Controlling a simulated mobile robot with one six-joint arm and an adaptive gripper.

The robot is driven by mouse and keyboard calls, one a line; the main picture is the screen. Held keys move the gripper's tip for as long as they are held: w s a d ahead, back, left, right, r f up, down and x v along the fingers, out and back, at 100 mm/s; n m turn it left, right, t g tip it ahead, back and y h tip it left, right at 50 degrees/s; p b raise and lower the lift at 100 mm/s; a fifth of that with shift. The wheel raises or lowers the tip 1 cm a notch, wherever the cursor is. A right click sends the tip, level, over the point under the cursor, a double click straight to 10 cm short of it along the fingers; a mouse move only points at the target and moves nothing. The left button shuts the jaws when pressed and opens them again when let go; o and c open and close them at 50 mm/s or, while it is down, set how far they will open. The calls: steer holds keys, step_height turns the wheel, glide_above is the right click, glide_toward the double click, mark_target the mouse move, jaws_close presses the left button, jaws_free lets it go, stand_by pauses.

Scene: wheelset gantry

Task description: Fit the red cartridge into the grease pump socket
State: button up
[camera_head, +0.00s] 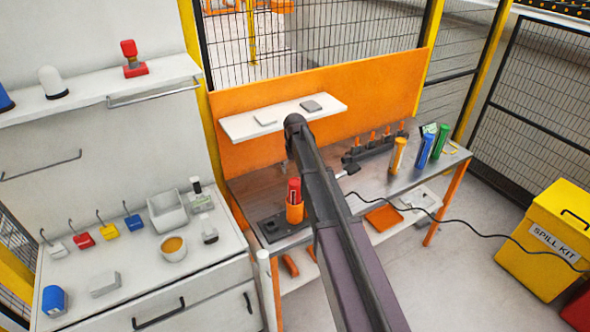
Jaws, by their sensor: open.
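The red cartridge (294,185) stands upright in an orange cup-like holder (295,213) on the bench, just left of my arm. Its lower part is hidden inside the holder; I cannot tell how deep it sits. The holder stands by a dark base plate (272,228), and it may be the grease pump socket, but no label shows this. My arm reaches up across the middle of the view and hides part of the bench. My gripper cannot be made out behind it. No gripper finger is seen touching the red cartridge.
Yellow (397,154), blue (425,151) and green (440,140) cartridges stand on the bench's right. A white shelf (285,118) hangs above the bench. A black cable (470,224) runs toward the yellow spill kit bin (550,238).

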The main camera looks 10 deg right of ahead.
steer(key=shift+r+p, duration=2)
steer(key=shift+r, duration=0.35)
steer(key=shift+f, duration=0.1)
steer(key=s+f+b, duration=0.5)
steer(key=s, duration=0.4)
steer(key=s+f+m+b, duration=0.1)
steer(key=s+f+b, duration=0.5)
steer(key=s, duration=0.4)
steer(key=s+f+b, duration=0.6)
steer(key=s, duration=0.4)
steer(key=shift+s+d+f+m, duration=0.15)
steer(key=shift+d+m, duration=0.1)
steer(key=shift+m, duration=0.05)
